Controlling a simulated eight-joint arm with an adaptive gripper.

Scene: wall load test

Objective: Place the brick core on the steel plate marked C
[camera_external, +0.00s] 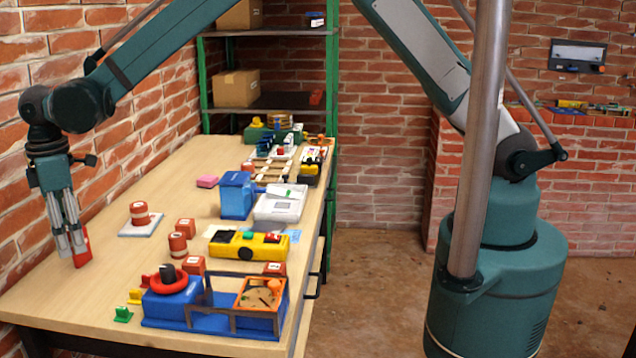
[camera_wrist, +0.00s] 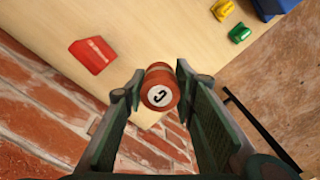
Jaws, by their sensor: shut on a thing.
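My gripper (camera_external: 72,245) is at the left end of the table, low over the surface beside the brick wall. In the wrist view its fingers (camera_wrist: 158,88) are closed around a round red-brown brick core (camera_wrist: 161,75), whose white end label bears a dark letter, seen turned. I cannot make out the core clearly in the outside view, where the fingers cover that spot. A pale square plate (camera_external: 127,232) lies on the table to the right of my gripper, with a banded brick core (camera_external: 140,212) standing on it. No letter on the plate is readable.
A red block (camera_wrist: 92,54) lies on the table near my gripper. Several brick pieces, such as one banded core (camera_external: 178,245), stand right of the plate. A blue machine (camera_external: 210,322) fills the front, with a yellow device (camera_external: 225,246) behind. The table's left end is mostly clear.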

